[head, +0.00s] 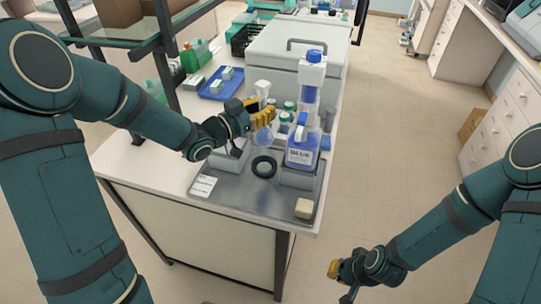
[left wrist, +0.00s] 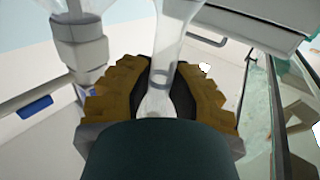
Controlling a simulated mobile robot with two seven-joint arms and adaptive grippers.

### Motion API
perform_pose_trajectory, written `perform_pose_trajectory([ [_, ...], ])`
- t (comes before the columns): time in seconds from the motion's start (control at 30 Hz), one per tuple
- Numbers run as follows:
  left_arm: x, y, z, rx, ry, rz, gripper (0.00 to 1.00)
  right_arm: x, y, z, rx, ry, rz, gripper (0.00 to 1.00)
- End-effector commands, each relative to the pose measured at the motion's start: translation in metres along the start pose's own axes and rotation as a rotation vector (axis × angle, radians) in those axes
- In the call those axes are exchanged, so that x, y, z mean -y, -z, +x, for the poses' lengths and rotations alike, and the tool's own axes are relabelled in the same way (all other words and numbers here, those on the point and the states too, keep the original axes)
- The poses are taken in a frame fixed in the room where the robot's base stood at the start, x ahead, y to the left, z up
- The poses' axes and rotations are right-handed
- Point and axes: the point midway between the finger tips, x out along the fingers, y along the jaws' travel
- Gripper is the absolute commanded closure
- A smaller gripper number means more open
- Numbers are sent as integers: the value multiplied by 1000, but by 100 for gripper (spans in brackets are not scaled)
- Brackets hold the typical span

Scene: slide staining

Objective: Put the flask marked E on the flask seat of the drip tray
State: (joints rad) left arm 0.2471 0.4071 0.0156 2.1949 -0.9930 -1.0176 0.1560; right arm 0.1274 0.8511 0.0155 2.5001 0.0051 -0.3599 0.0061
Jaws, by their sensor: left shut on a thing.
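My left gripper (head: 262,116) is shut on the neck of a clear flask (head: 264,136) with a bluish round body. The glass neck also shows between the yellow finger pads in the left wrist view (left wrist: 170,75). I cannot read a letter on the flask. It hangs above and just behind a black ring (head: 264,167), which looks like the flask seat, on the grey drip tray (head: 240,195). The flask appears upright and apart from the ring. My right gripper (head: 340,281) is low at the right, away from the bench, and its opening is unclear.
A pale block (head: 304,208) and a white label card (head: 203,187) lie on the tray. Several small bottles stand behind. A blue tray (head: 213,92) and a shelf post are at left.

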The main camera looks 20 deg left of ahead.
Motion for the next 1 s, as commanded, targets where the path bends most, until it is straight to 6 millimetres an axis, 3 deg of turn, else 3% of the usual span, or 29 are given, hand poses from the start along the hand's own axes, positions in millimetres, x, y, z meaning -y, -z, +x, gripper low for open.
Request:
perform_pose_trajectory([
  [0.2,0,-41,0,3,0,-5,100,-2,-3,7,6,1,-2,100],
  [0.47,0,-63,0,2,0,-1,100,-3,-4,9,9,1,-3,100],
  [0.7,-1,-93,1,2,0,-2,100,-5,-6,14,13,1,-4,100],
  [1.0,0,-95,1,-1,0,0,100,-5,-7,14,14,1,-4,100],
])
